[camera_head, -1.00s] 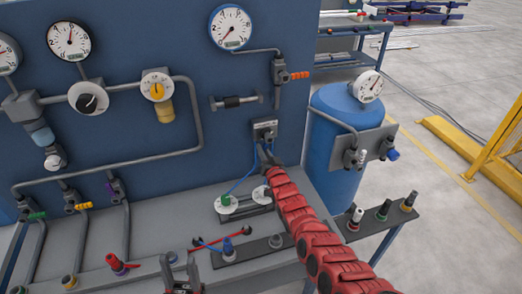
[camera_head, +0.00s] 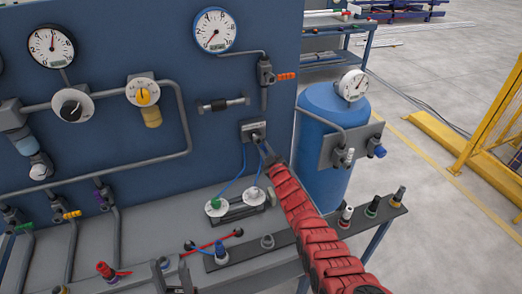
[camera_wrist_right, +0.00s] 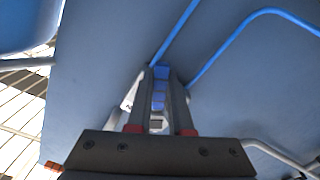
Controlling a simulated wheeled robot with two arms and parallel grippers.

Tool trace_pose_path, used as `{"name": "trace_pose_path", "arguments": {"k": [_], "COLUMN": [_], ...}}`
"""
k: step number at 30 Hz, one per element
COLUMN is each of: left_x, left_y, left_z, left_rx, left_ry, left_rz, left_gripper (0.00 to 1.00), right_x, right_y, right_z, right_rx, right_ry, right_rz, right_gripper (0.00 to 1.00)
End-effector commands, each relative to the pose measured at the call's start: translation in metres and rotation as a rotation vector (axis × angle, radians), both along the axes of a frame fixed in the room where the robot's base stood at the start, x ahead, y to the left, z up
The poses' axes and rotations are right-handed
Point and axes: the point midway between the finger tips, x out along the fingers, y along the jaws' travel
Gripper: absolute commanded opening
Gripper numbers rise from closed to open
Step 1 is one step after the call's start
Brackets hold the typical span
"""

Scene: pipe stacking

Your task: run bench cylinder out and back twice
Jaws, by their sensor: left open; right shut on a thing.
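The bench cylinder (camera_head: 240,211) lies on the grey bench top below the blue panel. White round fittings sit at its two ends, and blue tubes rise from them to a small valve block (camera_head: 250,126) on the panel. Whether its rod is out or in is too small to tell. My right gripper (camera_head: 266,157) is at the underside of the valve block. In the right wrist view its fingers (camera_wrist_right: 160,105) are shut on a small part of the valve, with blue between them. My left gripper (camera_head: 172,273) is open and empty at the bottom edge, over the bench front.
A blue tank (camera_head: 322,150) with a gauge stands right of the panel. A shelf with capped fittings (camera_head: 372,211) juts out at right.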

Motion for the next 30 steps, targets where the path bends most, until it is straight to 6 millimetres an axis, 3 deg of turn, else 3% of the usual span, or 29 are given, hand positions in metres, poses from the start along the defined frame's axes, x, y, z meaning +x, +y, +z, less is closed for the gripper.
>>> {"name": "trace_pose_path", "arguments": {"k": [12, 29, 30], "left_x": [0.0, 0.0, 0.0], "left_y": [0.0, 0.0, 0.0], "left_z": [0.0014, 0.0014, 0.0015], "left_rx": [0.0, 0.0, 0.0], "left_ry": [0.0, 0.0, 0.0], "left_rz": [0.0, 0.0, 0.0], "left_gripper": [0.49, 0.49, 0.49], "right_x": [0.0026, 0.003, 0.003], "right_y": [-0.0078, -0.0088, -0.0089], "right_z": [0.0059, 0.0069, 0.007], "right_rx": [-0.182, -0.211, -0.211], "right_ry": [-0.06, -0.069, -0.069], "right_rz": [0.001, 0.001, 0.001], "right_gripper": [0.0, 0.0, 0.24]}}
